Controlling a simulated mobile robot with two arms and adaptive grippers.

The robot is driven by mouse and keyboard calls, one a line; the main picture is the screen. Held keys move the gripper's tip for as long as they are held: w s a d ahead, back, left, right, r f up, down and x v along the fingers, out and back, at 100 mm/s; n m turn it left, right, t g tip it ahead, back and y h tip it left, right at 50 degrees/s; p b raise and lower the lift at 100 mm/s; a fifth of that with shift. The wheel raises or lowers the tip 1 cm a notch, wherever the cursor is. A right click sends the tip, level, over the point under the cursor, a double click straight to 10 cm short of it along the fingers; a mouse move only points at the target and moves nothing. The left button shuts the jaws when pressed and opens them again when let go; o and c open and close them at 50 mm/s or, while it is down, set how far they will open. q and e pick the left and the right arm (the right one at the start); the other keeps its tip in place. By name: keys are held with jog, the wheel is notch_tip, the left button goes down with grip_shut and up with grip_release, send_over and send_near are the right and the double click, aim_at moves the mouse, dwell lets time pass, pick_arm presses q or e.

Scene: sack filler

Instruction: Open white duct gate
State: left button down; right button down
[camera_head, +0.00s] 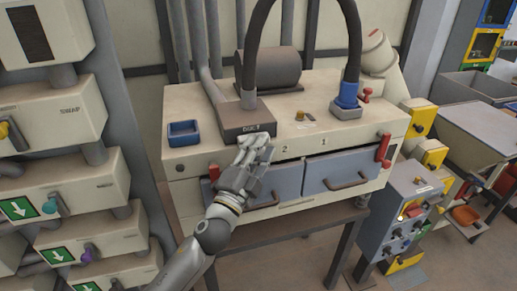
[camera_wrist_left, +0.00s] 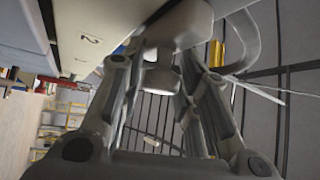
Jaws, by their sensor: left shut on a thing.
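My left gripper (camera_head: 259,147) reaches up to the front of a brown duct box (camera_head: 232,115) on top of a cream cabinet. The box has a small label plate on its front and a dark hose rising from it. The gripper is shut on the white duct gate, a pale piece just below the label, and its fingers hide most of it in the head view. In the left wrist view, a rounded white part of the gate (camera_wrist_left: 187,24) shows beyond the fingers of the left gripper (camera_wrist_left: 165,75). My right gripper is not in view.
The cream cabinet (camera_head: 185,205) has two blue-grey drawers, the right drawer (camera_head: 345,168) and one partly behind my arm. Red handles, a blue tray (camera_head: 184,132) and a blue hose fitting (camera_head: 347,100) are nearby. A grey control box (camera_head: 405,215) stands right; labelled duct units line the left.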

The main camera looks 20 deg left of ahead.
pick_arm(q)
jog(key=s+d, duration=0.3)
jog(key=s, duration=0.2)
jog(key=shift+s+d, duration=0.15)
jog(key=shift+d, duration=0.1)
jog(key=c, duration=1.2)
grip_release()
jog(key=shift+o, duration=0.2)
jog(key=v, duration=1.2)
